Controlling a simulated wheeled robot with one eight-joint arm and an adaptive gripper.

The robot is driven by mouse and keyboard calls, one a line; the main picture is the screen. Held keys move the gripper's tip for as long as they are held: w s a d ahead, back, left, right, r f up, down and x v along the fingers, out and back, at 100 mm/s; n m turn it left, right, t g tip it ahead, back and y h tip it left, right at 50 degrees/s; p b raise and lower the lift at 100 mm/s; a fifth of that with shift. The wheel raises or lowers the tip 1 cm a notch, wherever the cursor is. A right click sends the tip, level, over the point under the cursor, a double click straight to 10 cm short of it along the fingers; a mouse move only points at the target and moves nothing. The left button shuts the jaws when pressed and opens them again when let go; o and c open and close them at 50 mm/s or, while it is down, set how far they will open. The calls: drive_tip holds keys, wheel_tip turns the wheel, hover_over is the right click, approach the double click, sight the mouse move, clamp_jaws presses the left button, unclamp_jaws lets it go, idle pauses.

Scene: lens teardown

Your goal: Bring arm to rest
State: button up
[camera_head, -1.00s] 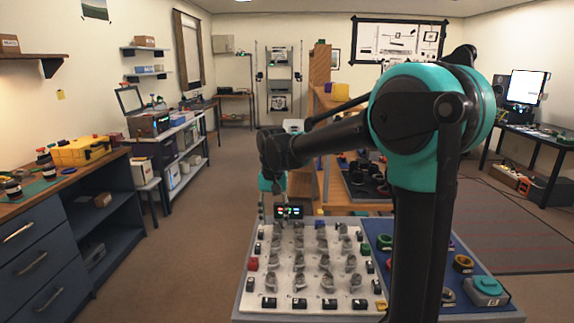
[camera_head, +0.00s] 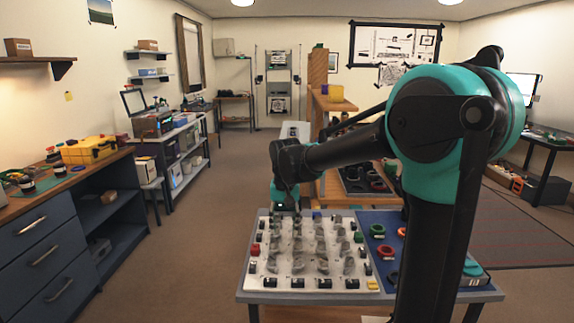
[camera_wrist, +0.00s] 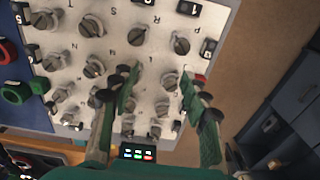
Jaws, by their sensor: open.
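My gripper (camera_head: 287,205) hangs over the far edge of the white knob panel in the head view. In the wrist view my gripper (camera_wrist: 160,78) has its two green-and-black fingers spread well apart, with only panel and knobs visible between them. Nothing is held. My arm reaches in from the right of the head view, with its large teal elbow raised and its forearm extending left to the wrist. The white panel (camera_head: 309,262) carries rows of grey knobs and small black blocks on a table. Whether the fingertips touch the panel cannot be told.
A blue panel (camera_head: 376,217) with coloured rings adjoins the white panel on the right, partly behind my arm. A small lit display (camera_wrist: 138,153) shows in the wrist view. Dark blue drawers (camera_head: 43,247) stand left, with open floor (camera_head: 190,245) between. A wooden shelf unit stands beyond the table.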

drive_tip(key=shift+t, duration=0.9)
drive_tip(key=s+d+f, duration=0.2)
drive_tip(key=d, duration=0.2)
drive_tip(key=s+d+f, duration=0.2)
drive_tip(key=s+d, duration=0.1)
drive_tip(key=d, duration=0.1)
drive_tip(key=s+d+f, duration=0.2)
drive_tip(key=s+d, duration=0.1)
drive_tip(key=d, duration=0.1)
drive_tip(key=shift+d+f, duration=0.2)
drive_tip(key=shift+f, duration=0.05)
drive_tip(key=s+d+f+t, duration=0.1)
drive_tip(key=s+d+f, duration=0.6)
drive_tip(key=s, duration=0.3)
drive_tip(key=shift+d+n+t, duration=0.25)
drive_tip(key=shift+n+t, duration=0.05)
drive_tip(key=shift+t, duration=0.1)
